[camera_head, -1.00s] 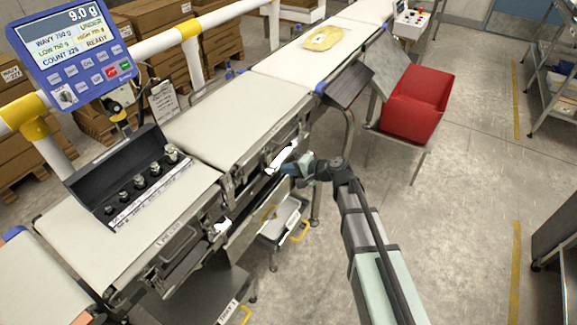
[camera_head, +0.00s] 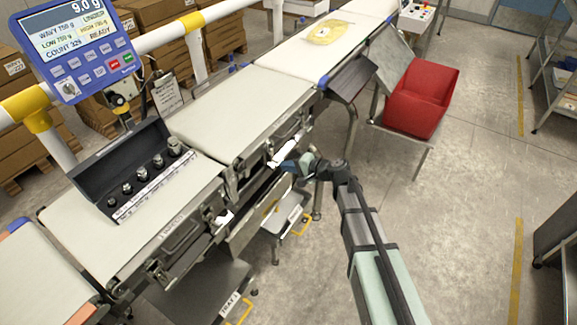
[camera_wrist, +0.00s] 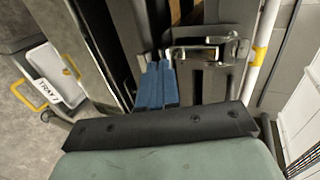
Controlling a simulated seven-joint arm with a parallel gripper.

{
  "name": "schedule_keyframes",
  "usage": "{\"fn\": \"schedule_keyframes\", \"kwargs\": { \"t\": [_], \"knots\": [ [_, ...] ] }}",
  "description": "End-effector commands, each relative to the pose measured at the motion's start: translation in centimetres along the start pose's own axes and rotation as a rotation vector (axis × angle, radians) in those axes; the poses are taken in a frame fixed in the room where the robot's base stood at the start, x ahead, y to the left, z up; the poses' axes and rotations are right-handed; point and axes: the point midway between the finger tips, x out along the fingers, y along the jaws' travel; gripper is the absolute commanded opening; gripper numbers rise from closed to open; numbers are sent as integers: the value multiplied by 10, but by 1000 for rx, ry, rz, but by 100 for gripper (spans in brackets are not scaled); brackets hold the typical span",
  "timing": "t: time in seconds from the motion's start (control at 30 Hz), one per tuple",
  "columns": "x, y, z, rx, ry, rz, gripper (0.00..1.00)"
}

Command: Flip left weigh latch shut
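My gripper (camera_head: 285,164) is at the front side of the middle belt, close against a bright metal latch part (camera_head: 273,163). In the wrist view my two blue fingers (camera_wrist: 157,86) lie side by side, shut with nothing seen between them. A metal latch with a wire loop (camera_wrist: 196,52) is just right of the fingertips, on a dark side panel. Whether the fingertips touch it, I cannot tell. Another bright latch part (camera_head: 223,218) shows farther left along the belt side. I cannot tell which latch the task calls left, or whether either is shut.
The middle belt (camera_head: 240,110) is bare. A black box of weights (camera_head: 120,165) stands on the left belt. A yellow package (camera_head: 327,32) lies on the far belt. A red bin (camera_head: 420,100) is at right. A tray (camera_wrist: 52,75) is low beside the belt.

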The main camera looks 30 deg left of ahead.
Motion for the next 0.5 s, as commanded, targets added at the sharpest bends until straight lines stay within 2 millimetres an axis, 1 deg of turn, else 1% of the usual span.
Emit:
{"fn": "schedule_keyframes", "kwargs": {
  "t": [0.33,0.43,0.5],
  "knots": [
    [2,1,0,-1,-3,2,0],
    [-2,2,1,-1,-3,2,0],
    [-8,3,1,-1,-2,2,0]
  ]
}}
